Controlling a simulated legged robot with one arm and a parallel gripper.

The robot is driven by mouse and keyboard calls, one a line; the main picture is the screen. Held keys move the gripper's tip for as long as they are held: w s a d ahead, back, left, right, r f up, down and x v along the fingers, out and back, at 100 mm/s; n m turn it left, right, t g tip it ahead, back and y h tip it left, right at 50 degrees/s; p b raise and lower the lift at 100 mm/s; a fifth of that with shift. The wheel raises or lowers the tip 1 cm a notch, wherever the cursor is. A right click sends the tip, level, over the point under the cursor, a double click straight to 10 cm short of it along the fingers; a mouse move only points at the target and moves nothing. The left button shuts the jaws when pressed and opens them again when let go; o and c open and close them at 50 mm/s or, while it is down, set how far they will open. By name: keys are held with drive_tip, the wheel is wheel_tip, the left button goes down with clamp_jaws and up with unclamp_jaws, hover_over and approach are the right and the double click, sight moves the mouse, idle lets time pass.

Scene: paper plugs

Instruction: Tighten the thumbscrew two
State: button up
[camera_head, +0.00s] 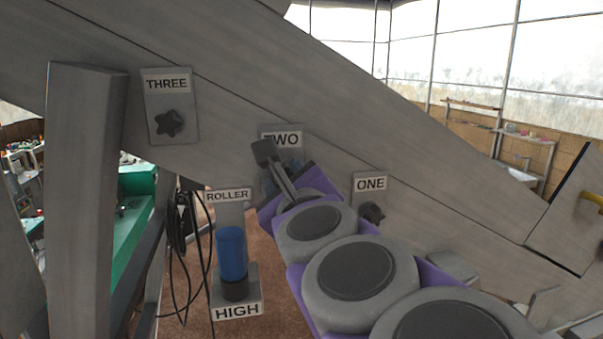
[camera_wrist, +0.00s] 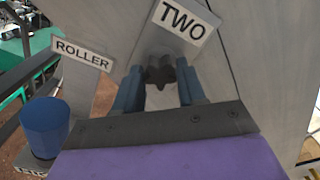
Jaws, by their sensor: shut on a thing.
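Thumbscrew two is a dark star-shaped knob (camera_wrist: 159,72) under the TWO label (camera_wrist: 184,19) in the wrist view. My gripper (camera_wrist: 158,85) has its two blue fingers on either side of the knob, shut on it. In the head view my gripper (camera_head: 272,178) is at the panel marked TWO (camera_head: 281,139), and my arm hides the knob there.
Knob three (camera_head: 170,123) is on a plate at upper left. Knob one (camera_head: 372,213) is right of my gripper. A blue roller (camera_head: 231,254) stands at lower left, between ROLLER and HIGH labels. A grey beam (camera_head: 85,200) rises at left, with hanging cables (camera_head: 180,230) beside it.

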drive_tip(key=shift+m+b, duration=2.8)
drive_tip(key=shift+m, duration=1.6)
drive_tip(key=o, duration=1)
drive_tip(key=shift+v, duration=2.1)
drive_tip(key=shift+w+p, duration=0.1)
drive_tip(key=shift+p, duration=0.25)
